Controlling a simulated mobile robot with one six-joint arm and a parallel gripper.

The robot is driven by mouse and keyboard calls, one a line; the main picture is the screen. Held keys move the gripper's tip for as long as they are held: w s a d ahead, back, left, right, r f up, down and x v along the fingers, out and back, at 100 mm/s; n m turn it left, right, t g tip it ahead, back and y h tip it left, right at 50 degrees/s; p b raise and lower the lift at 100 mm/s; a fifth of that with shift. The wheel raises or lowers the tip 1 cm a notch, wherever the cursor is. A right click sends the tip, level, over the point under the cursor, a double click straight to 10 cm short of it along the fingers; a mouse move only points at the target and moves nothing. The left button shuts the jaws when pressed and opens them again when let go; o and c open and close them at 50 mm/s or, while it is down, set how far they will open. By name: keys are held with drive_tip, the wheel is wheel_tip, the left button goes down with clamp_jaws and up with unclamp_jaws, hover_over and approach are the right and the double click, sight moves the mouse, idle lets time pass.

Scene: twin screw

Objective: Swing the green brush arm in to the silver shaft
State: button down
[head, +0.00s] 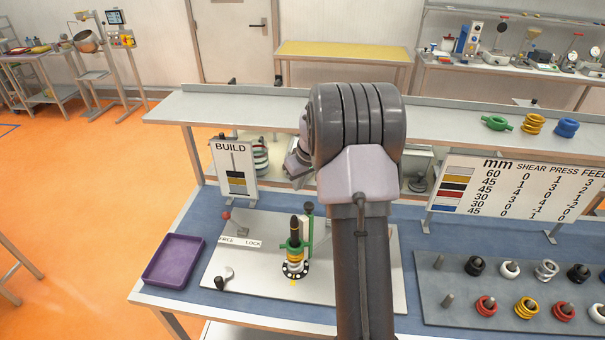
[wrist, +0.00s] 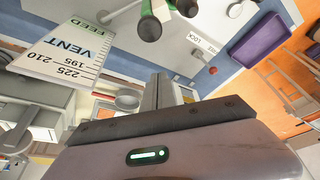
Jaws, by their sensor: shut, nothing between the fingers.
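The green brush arm (head: 309,230) stands upright with a dark knob on top, just right of the shaft (head: 295,227) on the grey plate. The shaft shows a dark pointed tip, with green and yellow parts lower down above a black flange. I cannot tell whether the brush arm touches it. In the wrist view, dark round ends with green parts (wrist: 150,27) show at the top edge, beyond my fingers. My gripper (wrist: 166,92) is shut and empty, apart from the brush arm. In the head view my arm mostly hides my gripper.
A purple tray (head: 174,260) lies left of the grey plate (head: 240,280). A red-knobbed lever (head: 226,215) stands by the FREE/LOCK label. The BUILD sign (head: 234,168) stands behind. A pegboard with rings (head: 450,320) is at right, below the number board (head: 500,187).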

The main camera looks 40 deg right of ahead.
drive_tip(key=s, duration=0.1)
drive_tip(key=s+f, duration=0.2)
drive_tip(key=shift+s+a+f, duration=0.1)
drive_tip(key=shift+s+a, duration=0.05)
drive_tip(key=shift+a, duration=0.1)
drive_tip(key=shift+s, duration=0.25)
